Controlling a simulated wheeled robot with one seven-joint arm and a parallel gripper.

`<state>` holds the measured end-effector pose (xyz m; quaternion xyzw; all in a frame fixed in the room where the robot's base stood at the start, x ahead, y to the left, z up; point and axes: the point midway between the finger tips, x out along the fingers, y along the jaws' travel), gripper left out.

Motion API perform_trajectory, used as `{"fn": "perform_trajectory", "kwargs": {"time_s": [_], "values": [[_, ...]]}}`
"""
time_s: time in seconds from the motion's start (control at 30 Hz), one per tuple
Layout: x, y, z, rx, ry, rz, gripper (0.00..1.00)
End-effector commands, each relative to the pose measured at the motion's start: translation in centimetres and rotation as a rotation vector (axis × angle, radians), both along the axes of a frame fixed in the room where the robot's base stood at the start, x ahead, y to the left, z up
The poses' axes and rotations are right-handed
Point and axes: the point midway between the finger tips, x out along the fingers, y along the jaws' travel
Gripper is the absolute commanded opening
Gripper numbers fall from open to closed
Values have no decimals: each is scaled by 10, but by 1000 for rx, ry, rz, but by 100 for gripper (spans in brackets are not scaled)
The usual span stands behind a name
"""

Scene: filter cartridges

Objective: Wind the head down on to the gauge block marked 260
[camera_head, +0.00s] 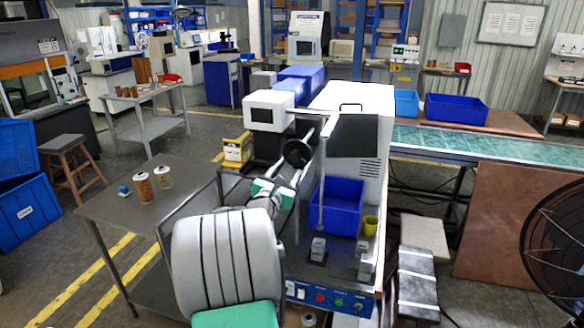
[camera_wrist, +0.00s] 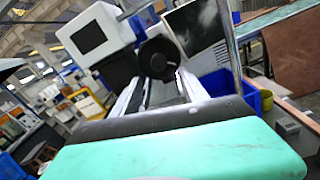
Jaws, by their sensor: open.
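A white machine head with a dark window (camera_head: 268,111) stands at the back of the bench; it also shows in the wrist view (camera_wrist: 92,38). A black round handwheel (camera_head: 298,153) is at its right front and appears large in the wrist view (camera_wrist: 158,57). My gripper (camera_head: 272,190) is open, in front of and below the handwheel. In the wrist view its two pale fingers (camera_wrist: 160,92) point toward the wheel; contact cannot be told. Small grey blocks, one at left (camera_head: 318,249) and one at right (camera_head: 365,248), stand on the bench front. No 260 marking is readable.
A blue bin (camera_head: 338,206) and a yellow cup (camera_head: 370,225) stand right of my arm. A thin upright post (camera_head: 323,180) rises beside the bin. Two cartridges (camera_head: 144,188) stand on the left table. A yellow box (camera_head: 237,148) sits left of the head.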

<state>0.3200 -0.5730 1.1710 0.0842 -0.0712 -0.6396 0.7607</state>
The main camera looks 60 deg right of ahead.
Motion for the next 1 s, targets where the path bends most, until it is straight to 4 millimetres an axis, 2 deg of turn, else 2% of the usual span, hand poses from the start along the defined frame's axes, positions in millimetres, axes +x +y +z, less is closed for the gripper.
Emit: {"fn": "perform_trajectory", "kwargs": {"time_s": [0.3,0.4,0.7,1.0], "values": [[9,-55,4,1,-1,-1,52],[12,-67,3,1,0,0,52],[14,-72,2,1,-2,2,52],[14,-72,2,1,-3,3,28]]}}
